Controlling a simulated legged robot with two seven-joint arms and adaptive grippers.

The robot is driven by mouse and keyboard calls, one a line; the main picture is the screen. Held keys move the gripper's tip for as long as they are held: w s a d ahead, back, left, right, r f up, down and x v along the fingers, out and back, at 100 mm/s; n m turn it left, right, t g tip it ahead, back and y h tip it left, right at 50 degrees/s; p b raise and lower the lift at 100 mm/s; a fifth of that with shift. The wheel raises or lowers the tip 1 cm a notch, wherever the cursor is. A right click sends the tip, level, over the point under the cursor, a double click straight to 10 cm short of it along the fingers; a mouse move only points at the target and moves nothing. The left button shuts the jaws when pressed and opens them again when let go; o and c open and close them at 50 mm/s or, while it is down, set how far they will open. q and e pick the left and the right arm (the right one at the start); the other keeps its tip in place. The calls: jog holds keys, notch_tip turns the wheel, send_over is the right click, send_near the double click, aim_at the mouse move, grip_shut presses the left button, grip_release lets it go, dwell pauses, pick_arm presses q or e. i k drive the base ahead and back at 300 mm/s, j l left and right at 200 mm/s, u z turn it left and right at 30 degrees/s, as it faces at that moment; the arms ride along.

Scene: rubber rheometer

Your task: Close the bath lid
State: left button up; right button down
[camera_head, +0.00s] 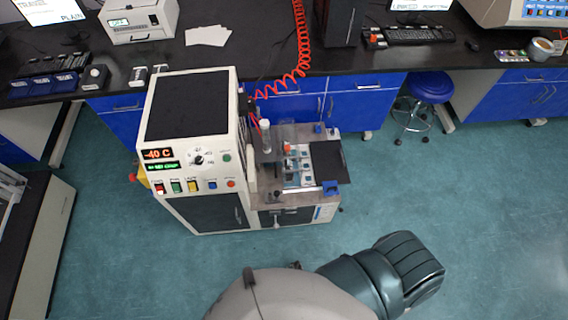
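The white test machine (190,150) stands on the floor in front of the bench. A red display reading -40 C and a green display show on its front. The bath unit (290,215) is attached to its right side. The top of the bath is partly uncovered, with pale and blue parts showing inside. A dark flat panel (329,162) lies at the bath's right edge and looks like the lid, standing open; its exact hinge is too small to tell. Neither of my grippers is in view; only a grey and dark part of my own body shows at the bottom.
A black-topped bench (350,62) with blue cabinets runs behind. A red coiled hose (302,40) hangs down to the machine. A blue stool (430,88) stands at the right. A dark-topped table (42,240) is at the left. The floor right of the bath is clear.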

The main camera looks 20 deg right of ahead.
aim_at(328, 159)
jog(key=z, duration=1.4)
